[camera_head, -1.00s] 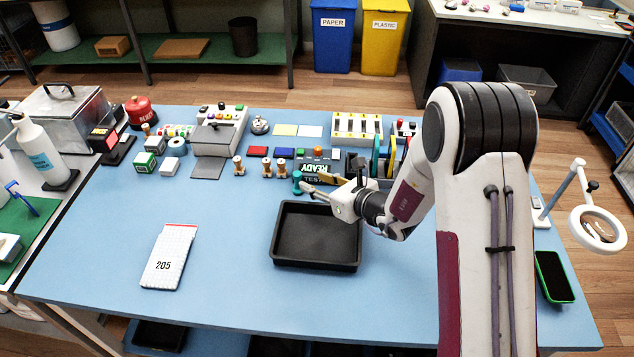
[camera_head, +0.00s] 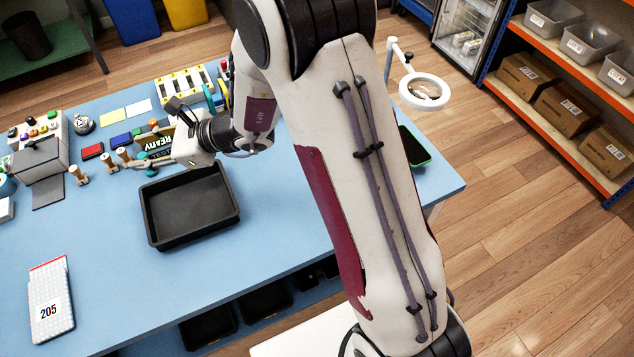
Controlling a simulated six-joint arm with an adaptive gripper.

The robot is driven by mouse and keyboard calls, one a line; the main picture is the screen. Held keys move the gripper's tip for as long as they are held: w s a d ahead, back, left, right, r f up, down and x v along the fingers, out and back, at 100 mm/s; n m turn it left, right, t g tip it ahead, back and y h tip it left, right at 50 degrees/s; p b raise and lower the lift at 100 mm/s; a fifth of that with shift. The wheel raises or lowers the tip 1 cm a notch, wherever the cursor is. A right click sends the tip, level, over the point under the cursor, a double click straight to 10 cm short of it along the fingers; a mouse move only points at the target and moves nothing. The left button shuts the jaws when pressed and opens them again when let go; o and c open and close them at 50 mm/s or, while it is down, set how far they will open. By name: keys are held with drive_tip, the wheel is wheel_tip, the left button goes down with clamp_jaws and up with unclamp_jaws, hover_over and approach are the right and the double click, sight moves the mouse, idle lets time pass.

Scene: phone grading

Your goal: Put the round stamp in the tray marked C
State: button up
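My gripper (camera_head: 153,164) reaches left from the arm, low over the table, just behind the black tray on the tabletop. A small teal-handled piece (camera_head: 147,170), perhaps a stamp, is at its fingertips; the fingers and the piece overlap, so I cannot tell whether they grip it. Wooden-handled stamps stand to the left: one (camera_head: 78,175) apart, and two, one (camera_head: 107,161) and another (camera_head: 123,155), near the gripper. I cannot tell which stamp is round. No tray marked C can be read in this view.
The empty black tray (camera_head: 151,222) sits on the blue table (camera_head: 110,275). Dark bins (camera_head: 209,328) show below the front edge, their marks unseen. A white pad marked 205 (camera_head: 50,305) lies at left. A magnifier lamp (camera_head: 424,91) and a phone (camera_head: 413,146) are at right.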

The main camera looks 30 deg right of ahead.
drive_tip(key=s+d+r+n+g+h, duration=0.1)
drive_tip(key=s+d+r+n+g, duration=0.15)
drive_tip(key=s+r+n, duration=0.5)
drive_tip(key=s+d+r+n+g+h, duration=0.1)
drive_tip(key=s+r+n+g, duration=0.3)
drive_tip(key=s, duration=0.7)
drive_tip(key=s+d+n+t+h, duration=0.1)
drive_tip(key=s+d+n+h, duration=0.2)
drive_tip(key=d, duration=0.4)
drive_tip(key=s+d+n+t+h, duration=0.2)
drive_tip(key=s+d+n+h, duration=0.1)
drive_tip(key=s+d, duration=0.3)
drive_tip(key=s+d+r+n+t+h, duration=0.1)
drive_tip(key=s+d+n+h, duration=0.2)
drive_tip(key=d, duration=0.6)
drive_tip(key=shift+s+n+h, duration=0.3)
drive_tip(key=shift+s+n, duration=0.35)
drive_tip(key=shift+s, duration=0.3)
drive_tip(key=shift+o, duration=0.5)
drive_tip(key=shift+t, duration=0.25)
